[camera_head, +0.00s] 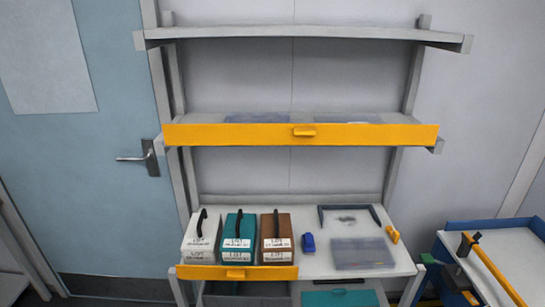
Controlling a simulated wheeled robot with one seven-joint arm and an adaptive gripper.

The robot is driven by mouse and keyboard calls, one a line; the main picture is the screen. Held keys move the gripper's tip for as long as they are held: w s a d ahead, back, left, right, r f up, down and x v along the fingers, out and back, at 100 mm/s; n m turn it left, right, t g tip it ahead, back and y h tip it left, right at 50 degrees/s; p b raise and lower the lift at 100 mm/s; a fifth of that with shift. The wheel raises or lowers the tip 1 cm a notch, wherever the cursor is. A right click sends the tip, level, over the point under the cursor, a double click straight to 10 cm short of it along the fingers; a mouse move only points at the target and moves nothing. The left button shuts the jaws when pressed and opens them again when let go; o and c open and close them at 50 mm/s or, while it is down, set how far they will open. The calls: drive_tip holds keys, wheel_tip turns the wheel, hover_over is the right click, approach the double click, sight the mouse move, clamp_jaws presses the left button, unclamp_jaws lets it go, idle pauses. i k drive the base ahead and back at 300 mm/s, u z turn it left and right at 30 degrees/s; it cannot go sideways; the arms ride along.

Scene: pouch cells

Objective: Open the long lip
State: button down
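The long lip (235,135) is a yellow bar running along the front edge of the middle shelf. It stands upright across the shelf's front, with a small yellow tab handle (304,132) near its middle. Behind it, flat, partly see-through items (258,118) lie on the shelf, partly hidden by the lip. A shorter yellow lip (205,273) with its own tab runs along the left part of the lower shelf's front. My gripper is not in view.
White, teal (237,232) and brown labelled boxes stand behind the short lip. A blue item (309,243) and a clear flat case (362,254) lie to their right. The top shelf (300,32) is empty. A blue-edged table (500,262) stands at the right, a door (95,190) at the left.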

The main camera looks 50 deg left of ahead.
sight(184, 271)
drive_tip(key=u, duration=1.75)
